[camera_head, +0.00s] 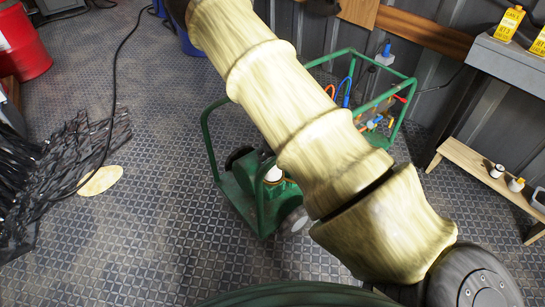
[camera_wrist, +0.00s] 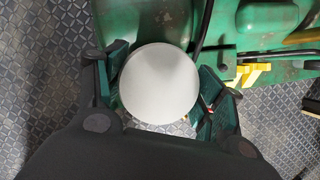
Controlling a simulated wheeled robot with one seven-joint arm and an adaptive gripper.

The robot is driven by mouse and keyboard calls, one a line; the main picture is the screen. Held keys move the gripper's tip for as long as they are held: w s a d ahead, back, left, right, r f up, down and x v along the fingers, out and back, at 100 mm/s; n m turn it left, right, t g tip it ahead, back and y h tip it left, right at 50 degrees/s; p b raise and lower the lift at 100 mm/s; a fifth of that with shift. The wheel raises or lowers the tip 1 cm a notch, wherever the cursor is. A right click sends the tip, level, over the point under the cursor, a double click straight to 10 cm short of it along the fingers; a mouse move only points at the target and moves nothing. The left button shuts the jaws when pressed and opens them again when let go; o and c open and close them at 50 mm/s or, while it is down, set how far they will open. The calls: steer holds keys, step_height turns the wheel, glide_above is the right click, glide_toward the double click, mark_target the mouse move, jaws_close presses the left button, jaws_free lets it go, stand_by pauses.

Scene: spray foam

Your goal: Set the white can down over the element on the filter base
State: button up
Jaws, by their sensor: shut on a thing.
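The white can (camera_wrist: 159,83) fills the middle of the wrist view, its round pale end facing the camera. My gripper (camera_wrist: 162,88) is shut on it, with one green-padded finger on each side. The green cart (camera_head: 211,150) stands under my arm in the head view and also shows behind the can in the wrist view (camera_wrist: 120,18). A small white cylinder (camera_head: 273,174) shows at the cart beside my arm; I cannot tell whether it is the held can. The element and filter base cannot be made out; the can and my arm cover much of the cart.
A wooden bench (camera_head: 470,164) at the right bears small containers. A grey table (camera_head: 508,62) with yellow bottles stands above it. A red drum (camera_head: 22,45) and a black heap (camera_head: 75,160) are at the left.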

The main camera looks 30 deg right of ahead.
steer(key=shift+f+b, duration=0.3)
steer(key=shift+f, duration=0.25)
stand_by(0.4)
steer(key=o, duration=1.3)
steer(key=shift+r, duration=0.1)
steer(key=shift+r, duration=4.9)
steer(key=shift+r, duration=0.1)
